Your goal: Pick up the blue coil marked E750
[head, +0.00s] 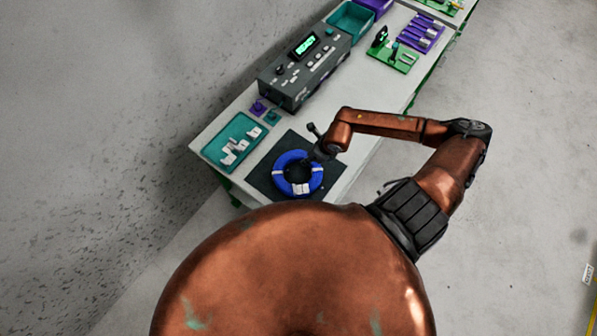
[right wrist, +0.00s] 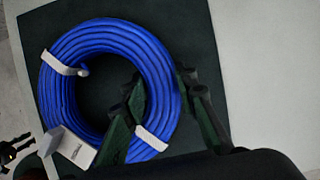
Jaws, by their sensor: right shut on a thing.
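The blue coil (head: 288,184) lies on a dark square mat (head: 265,181) near the table's front end. It is bound with white bands and carries a white tag (right wrist: 78,148) whose print I cannot read. My right gripper (head: 312,160) is at the coil's upper right side in the head view. In the right wrist view my right gripper (right wrist: 160,92) straddles the ring, one finger inside the hole and one outside, and is shut on it. Whether the coil is lifted off the mat I cannot tell. My left gripper does not show.
A teal tray (head: 225,152) with white pieces stands left of the mat. A dark device with a green display (head: 305,65) is behind it. Green and purple holders (head: 393,56) stand farther back. The white table (head: 368,100) is bare between the mat and the holders.

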